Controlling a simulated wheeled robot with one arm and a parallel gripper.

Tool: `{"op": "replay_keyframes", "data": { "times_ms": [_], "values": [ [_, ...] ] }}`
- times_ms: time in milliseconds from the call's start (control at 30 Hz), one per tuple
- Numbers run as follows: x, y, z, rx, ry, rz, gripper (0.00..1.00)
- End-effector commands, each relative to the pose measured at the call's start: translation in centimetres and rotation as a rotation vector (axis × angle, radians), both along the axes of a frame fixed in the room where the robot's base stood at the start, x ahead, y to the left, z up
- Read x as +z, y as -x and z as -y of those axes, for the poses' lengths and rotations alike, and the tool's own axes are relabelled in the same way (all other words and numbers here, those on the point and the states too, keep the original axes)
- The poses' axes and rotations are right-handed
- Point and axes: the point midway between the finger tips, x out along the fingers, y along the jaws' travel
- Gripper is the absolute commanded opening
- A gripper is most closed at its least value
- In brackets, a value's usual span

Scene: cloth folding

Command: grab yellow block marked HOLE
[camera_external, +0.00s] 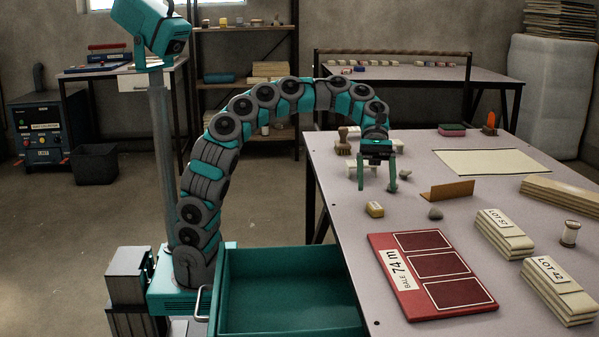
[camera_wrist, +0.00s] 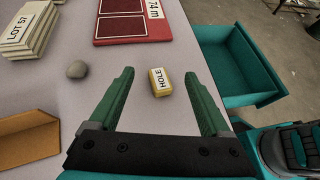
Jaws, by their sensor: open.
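The small yellow block (camera_external: 375,209) lies on the table near its left edge. In the wrist view the yellow block (camera_wrist: 160,82) shows the label HOLE on its white face. My gripper (camera_external: 377,188) is open and empty above the table, behind the block in the external view. In the wrist view my gripper's fingers (camera_wrist: 158,90) stand wide apart, with the block between them in the picture, nearer the right finger. I see no contact between the fingers and the block.
A grey stone (camera_external: 435,213) and an orange-brown angled piece (camera_external: 447,190) are right of the block. The red board (camera_external: 385,262) marked BALE 74m lies in front. Folded cloth stacks (camera_external: 504,236) are further right. A teal open drawer (camera_external: 290,250) is beside the table.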

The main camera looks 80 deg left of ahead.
Motion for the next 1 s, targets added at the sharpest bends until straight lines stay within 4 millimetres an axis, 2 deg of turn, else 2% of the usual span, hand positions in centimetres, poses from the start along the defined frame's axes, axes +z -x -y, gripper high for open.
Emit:
{"op": "replay_keyframes", "data": {
  "times_ms": [167, 300, 433, 633, 1000],
  "values": [
    [-2.4, 0.1, 0.0, -0.003, -0.001, -0.003, 0.81],
    [-3.5, 0.6, 1.9, -0.008, 0.001, -0.002, 0.81],
    [-4.0, 0.6, 2.6, -0.004, -0.002, 0.001, 0.81],
    [-4.0, 0.6, 2.6, -0.002, -0.002, 0.002, 0.8],
    [-3.9, 0.6, 2.6, -0.002, -0.002, 0.002, 0.39]
  ]
}}
